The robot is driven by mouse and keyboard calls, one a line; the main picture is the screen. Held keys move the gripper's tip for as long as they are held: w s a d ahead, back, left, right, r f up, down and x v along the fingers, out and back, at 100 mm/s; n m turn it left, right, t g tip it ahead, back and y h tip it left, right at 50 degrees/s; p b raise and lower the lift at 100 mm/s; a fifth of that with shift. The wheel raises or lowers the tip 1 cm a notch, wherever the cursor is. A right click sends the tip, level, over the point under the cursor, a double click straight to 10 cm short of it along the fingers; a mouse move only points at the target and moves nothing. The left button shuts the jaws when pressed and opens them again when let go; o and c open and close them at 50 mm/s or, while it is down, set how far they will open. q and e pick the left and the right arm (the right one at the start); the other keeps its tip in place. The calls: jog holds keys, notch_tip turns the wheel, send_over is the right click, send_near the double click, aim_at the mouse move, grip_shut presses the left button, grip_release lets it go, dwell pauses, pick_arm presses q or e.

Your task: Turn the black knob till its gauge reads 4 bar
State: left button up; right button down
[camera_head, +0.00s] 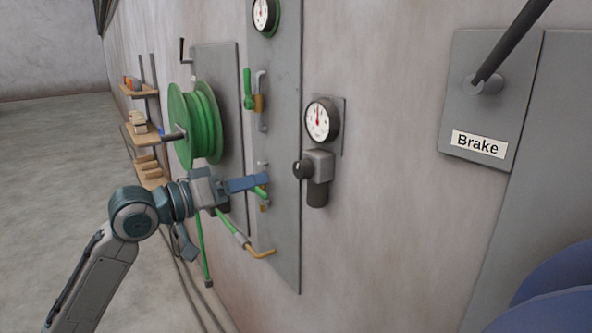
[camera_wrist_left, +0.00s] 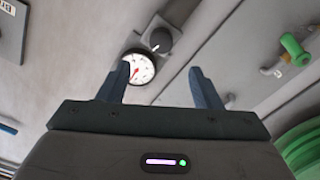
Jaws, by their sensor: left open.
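The black knob (camera_head: 301,169) sticks out to the left from a grey regulator body (camera_head: 319,165) on the wall. Its round white gauge (camera_head: 321,120) with a red needle sits just above; the numbers are too small to read. In the left wrist view the knob (camera_wrist_left: 157,40) shows a white mark and lies beyond the fingertips, with the gauge (camera_wrist_left: 142,68) beside the left finger. My left gripper (camera_head: 258,184) is open and empty, left of the knob and apart from it. Both fingers show in the left wrist view (camera_wrist_left: 160,75). My right gripper is not in view.
A grey panel (camera_head: 280,100) with a second gauge (camera_head: 264,15) and a green lever (camera_head: 248,88) stands left of the regulator. A green hose reel (camera_head: 205,125) and a hose lance (camera_head: 255,250) are near my left arm. A Brake plate (camera_head: 490,115) is at right.

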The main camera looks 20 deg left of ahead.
aim_at(297, 170)
pick_arm(q)
jog(key=p+x, duration=0.3)
jog(key=x, duration=0.5)
jog(key=shift+w+d+r+p, duration=0.1)
jog(key=shift+w+p, duration=0.15)
jog(key=shift+p, duration=0.05)
jog(key=shift+x, duration=0.95)
jog(key=c, duration=1)
jog(key=shift+p, duration=0.35)
